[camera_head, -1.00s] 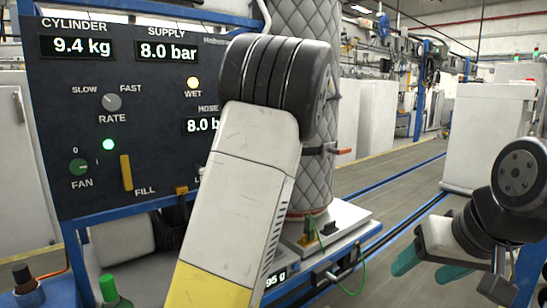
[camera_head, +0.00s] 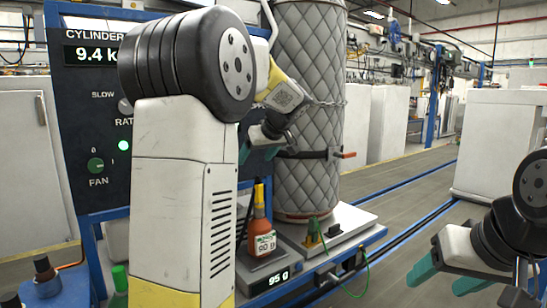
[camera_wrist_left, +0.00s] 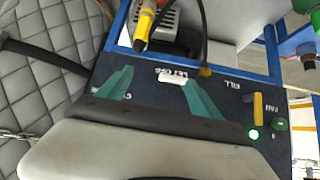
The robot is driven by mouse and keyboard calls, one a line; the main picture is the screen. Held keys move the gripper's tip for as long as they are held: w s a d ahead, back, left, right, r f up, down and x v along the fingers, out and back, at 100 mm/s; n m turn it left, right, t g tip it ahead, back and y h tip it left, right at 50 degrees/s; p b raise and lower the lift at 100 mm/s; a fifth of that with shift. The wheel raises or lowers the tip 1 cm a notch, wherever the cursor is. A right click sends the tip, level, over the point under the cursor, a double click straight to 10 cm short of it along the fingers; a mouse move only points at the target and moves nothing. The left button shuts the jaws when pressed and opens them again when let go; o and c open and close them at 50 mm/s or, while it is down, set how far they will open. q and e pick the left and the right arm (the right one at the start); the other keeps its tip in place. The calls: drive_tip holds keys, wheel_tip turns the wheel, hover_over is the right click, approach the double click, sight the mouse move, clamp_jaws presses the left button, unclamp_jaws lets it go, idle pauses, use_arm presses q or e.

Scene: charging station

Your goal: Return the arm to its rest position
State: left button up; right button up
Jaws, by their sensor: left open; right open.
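My left arm (camera_head: 185,190) rises from the bottom of the head view and bends at a black joint. My left gripper (camera_head: 260,145) hangs beyond that joint, between the control panel (camera_head: 84,110) and the quilted cylinder (camera_head: 309,110). It is partly hidden by my arm. My right gripper (camera_head: 446,277) is open and empty at the lower right, with teal fingers pointing left.
An orange bottle-like device (camera_head: 262,232) stands near the scale display (camera_head: 270,280). The strapped cylinder stands on a light platform (camera_head: 345,222) with a green cable. The aisle floor (camera_head: 400,190) to the right is open. White cabinets (camera_head: 505,140) stand behind.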

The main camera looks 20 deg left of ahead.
use_arm(q)
drive_tip(key=s+d+f+m+h, duration=0.3)
drive_tip(key=s+d, duration=0.1)
drive_tip(key=s, duration=0.6)
drive_tip(key=s+d+f+m+h, duration=0.3)
drive_tip(key=s+d+f, duration=0.1)
drive_tip(key=s, duration=0.6)
drive_tip(key=s+d+f+m+h, duration=0.3)
drive_tip(key=s+d, duration=0.3)
drive_tip(key=s, duration=0.4)
drive_tip(key=shift+s+f+m, duration=0.25)
drive_tip(key=shift+s+m, duration=0.15)
drive_tip(key=shift+m, duration=0.1)
drive_tip(key=shift+a, duration=0.1)
